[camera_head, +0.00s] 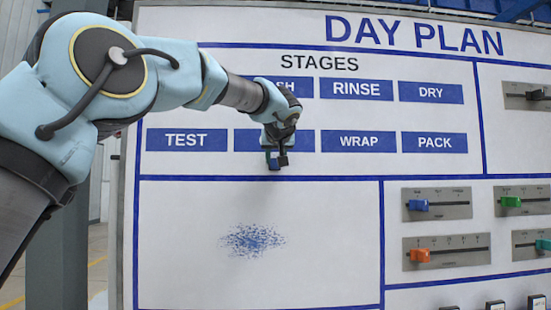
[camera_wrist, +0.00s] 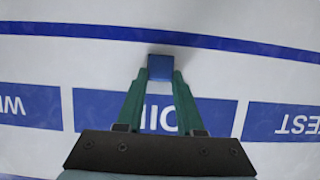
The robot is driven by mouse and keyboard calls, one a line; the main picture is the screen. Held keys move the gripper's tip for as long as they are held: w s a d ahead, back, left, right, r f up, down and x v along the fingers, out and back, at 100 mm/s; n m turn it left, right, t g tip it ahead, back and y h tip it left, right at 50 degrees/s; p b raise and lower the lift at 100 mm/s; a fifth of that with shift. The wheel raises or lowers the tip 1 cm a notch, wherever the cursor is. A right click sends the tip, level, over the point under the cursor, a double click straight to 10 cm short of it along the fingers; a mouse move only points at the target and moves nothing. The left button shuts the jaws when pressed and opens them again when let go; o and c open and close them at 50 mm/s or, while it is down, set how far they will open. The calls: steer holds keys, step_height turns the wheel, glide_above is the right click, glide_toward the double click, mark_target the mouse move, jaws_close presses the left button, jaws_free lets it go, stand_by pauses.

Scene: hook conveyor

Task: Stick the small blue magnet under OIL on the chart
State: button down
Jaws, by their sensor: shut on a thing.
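The white chart (camera_head: 255,205) stands upright and is headed DAY PLAN. Its OIL label (camera_wrist: 155,108) lies between TEST and WRAP; my arm covers its letters in the head view, and my fingers partly cover them in the wrist view. The small blue magnet (camera_wrist: 160,67) is between the fingertips of my gripper (camera_wrist: 160,76), which is shut on it. In the wrist view, turned upside down, the magnet is on the side of OIL towards the blue dividing line. In the head view the magnet (camera_head: 273,164) is just below the OIL label. I cannot tell whether it touches the chart.
Other stage labels such as TEST (camera_head: 187,140) and WRAP (camera_head: 359,141) flank OIL. A blue dividing line (camera_head: 330,179) runs below the labels, with a blue speckled patch (camera_head: 252,240) beneath. Slider panels (camera_head: 437,204) are at the right. The chart around the magnet is bare.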

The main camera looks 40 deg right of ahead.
steer(key=shift+c, duration=2.3)
jaws_free()
steer(key=shift+s+a, duration=0.1)
steer(key=b+v, duration=0.4)
steer(key=v, duration=0.6)
steer(key=shift+s+a+r, duration=0.15)
steer(key=shift+s+r, duration=0.05)
steer(key=shift+r, duration=0.05)
steer(key=shift+f, duration=0.1)
